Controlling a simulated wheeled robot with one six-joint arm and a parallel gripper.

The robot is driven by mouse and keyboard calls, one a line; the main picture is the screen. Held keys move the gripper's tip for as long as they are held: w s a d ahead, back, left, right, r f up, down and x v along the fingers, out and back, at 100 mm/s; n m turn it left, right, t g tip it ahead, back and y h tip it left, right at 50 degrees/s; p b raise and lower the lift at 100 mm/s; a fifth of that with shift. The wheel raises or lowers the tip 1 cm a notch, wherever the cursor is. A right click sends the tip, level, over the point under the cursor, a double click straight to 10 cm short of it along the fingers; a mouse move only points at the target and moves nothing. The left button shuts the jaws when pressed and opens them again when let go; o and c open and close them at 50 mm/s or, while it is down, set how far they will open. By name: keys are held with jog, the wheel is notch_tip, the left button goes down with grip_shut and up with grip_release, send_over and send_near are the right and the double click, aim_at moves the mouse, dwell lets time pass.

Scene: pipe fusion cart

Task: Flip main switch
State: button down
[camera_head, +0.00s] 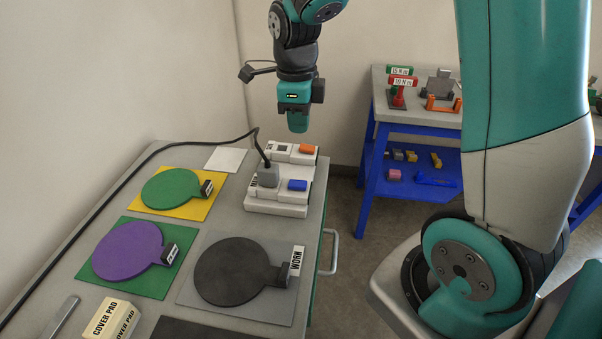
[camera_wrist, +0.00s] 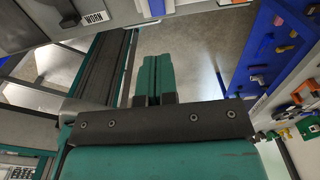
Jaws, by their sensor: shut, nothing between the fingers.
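Two white switch boxes stand at the far right of the grey cart top. The nearer box (camera_head: 277,209) carries a blue rocker switch (camera_head: 297,185) and a grey plug (camera_head: 267,175) with a black cable. The farther box (camera_head: 279,158) carries an orange rocker switch (camera_head: 306,149). I see no label telling which is the main switch. My gripper (camera_head: 298,128) points down, above the boxes in the picture, apart from both switches. In the wrist view its two teal fingers (camera_wrist: 155,72) are together and empty. A blue and white piece (camera_wrist: 155,8) shows at that view's top edge.
A black disc (camera_head: 238,270) tagged WORN, a purple disc (camera_head: 127,250) and a green disc (camera_head: 170,188) lie on coloured mats. A blue-framed table (camera_head: 384,112) with tools stands beyond a floor gap.

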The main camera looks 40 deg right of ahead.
aim_at(301, 182)
notch_tip(301, 182, down, 14)
jog(key=shift+s+d+r+p, duration=0.15)
jog(key=shift+r+p, duration=0.05)
jog(key=shift+p, duration=0.85)
